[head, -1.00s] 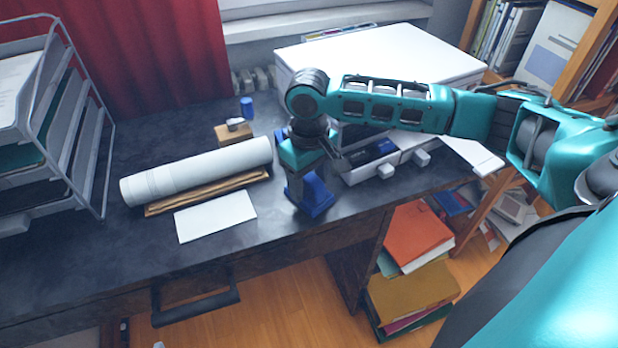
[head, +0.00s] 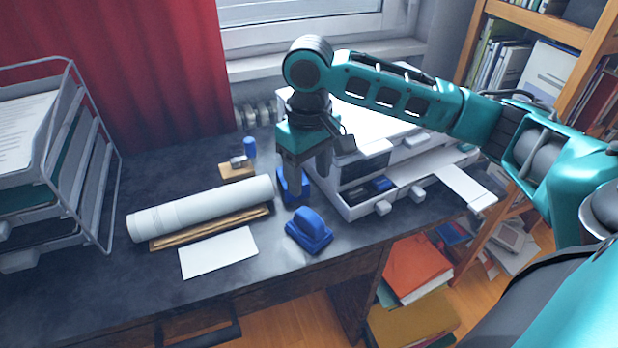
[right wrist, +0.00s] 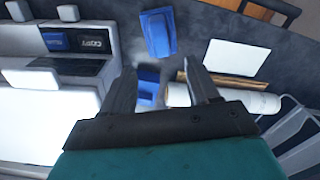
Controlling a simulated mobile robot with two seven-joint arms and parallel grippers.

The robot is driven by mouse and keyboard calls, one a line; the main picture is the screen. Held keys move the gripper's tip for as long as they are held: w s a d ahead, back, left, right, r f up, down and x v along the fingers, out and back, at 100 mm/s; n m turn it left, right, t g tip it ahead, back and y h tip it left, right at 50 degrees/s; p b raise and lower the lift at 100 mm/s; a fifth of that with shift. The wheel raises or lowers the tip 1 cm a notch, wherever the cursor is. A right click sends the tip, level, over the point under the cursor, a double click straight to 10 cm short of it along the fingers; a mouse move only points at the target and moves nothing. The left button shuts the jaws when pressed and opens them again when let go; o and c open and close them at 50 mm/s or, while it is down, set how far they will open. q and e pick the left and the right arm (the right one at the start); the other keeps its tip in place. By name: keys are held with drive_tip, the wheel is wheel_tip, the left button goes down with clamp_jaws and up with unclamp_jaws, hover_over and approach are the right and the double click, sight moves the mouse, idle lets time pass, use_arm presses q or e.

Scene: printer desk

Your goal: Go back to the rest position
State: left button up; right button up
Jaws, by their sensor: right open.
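My right gripper (head: 310,188) hangs in the air above the desk, fingers pointing down, open and empty. In the right wrist view its two fingers (right wrist: 160,72) are spread apart. A blue desk tool (head: 308,232) stands on the desk just in front of the gripper, apart from it; it also shows in the right wrist view (right wrist: 158,34). A second blue item (head: 284,187) is partly hidden behind the fingers; it shows between them in the right wrist view (right wrist: 147,88). My left gripper is not in view.
The white printer (head: 360,205) with its tray out stands right of the gripper. A wire paper rack (head: 98,165) stands far left. The desk's front left is clear.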

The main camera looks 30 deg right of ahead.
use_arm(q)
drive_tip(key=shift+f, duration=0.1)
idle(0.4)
use_arm(e)
drive_tip(key=s+a+f+n+t+y, duration=0.1)
drive_tip(key=s+a+f+n+y, duration=0.1)
drive_tip(key=s+a+f, duration=0.3)
drive_tip(key=s+a+f+n+t+y, duration=0.1)
drive_tip(key=s+a+f, duration=0.2)
drive_tip(key=a+f, duration=0.35)
drive_tip(key=s+d+f+m+t+h, duration=0.25)
drive_tip(key=s+d, duration=0.35)
drive_tip(key=s, duration=0.5)
use_arm(q)
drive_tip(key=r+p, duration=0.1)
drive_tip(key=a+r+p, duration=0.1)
drive_tip(key=p, duration=0.1)
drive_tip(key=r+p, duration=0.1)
drive_tip(key=p, duration=0.1)
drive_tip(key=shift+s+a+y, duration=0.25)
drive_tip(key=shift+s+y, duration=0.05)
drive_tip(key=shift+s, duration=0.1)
use_arm(e)
drive_tip(key=w+a+f+t+y, duration=0.1)
drive_tip(key=w+a+f+t, duration=0.2)
drive_tip(key=w+t, duration=0.3)
drive_tip(key=shift+w+f, duration=0.2)
drive_tip(key=shift+w, duration=0.7)
